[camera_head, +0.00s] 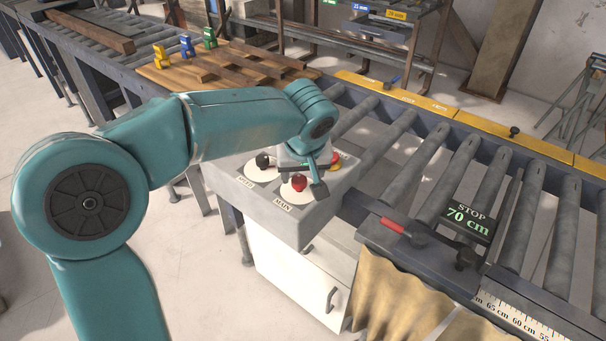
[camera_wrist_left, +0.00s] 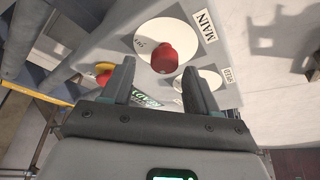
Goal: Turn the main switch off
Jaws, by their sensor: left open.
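The main switch (camera_head: 299,182) is a red knob on a white round plate, on the sloped top of a grey control box (camera_head: 285,225), above a label reading MAIN. In the left wrist view the red knob (camera_wrist_left: 165,58) shows beside its MAIN label. My left gripper (camera_head: 308,172) is open and empty, close over the box top. In the left wrist view its fingers (camera_wrist_left: 158,68) stand apart, and the knob appears between and just beyond their tips. I cannot tell whether they touch it. The head view hides part of the switch plate behind the gripper. My right gripper is not in view.
On the same box, a black knob (camera_head: 262,160) sits left of the switch, and a red button on yellow (camera_head: 335,160) lies behind the gripper. A roller conveyor (camera_head: 440,150) runs at right, with a red-handled lever (camera_head: 392,226) and a STOP 70 cm sign (camera_head: 469,218).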

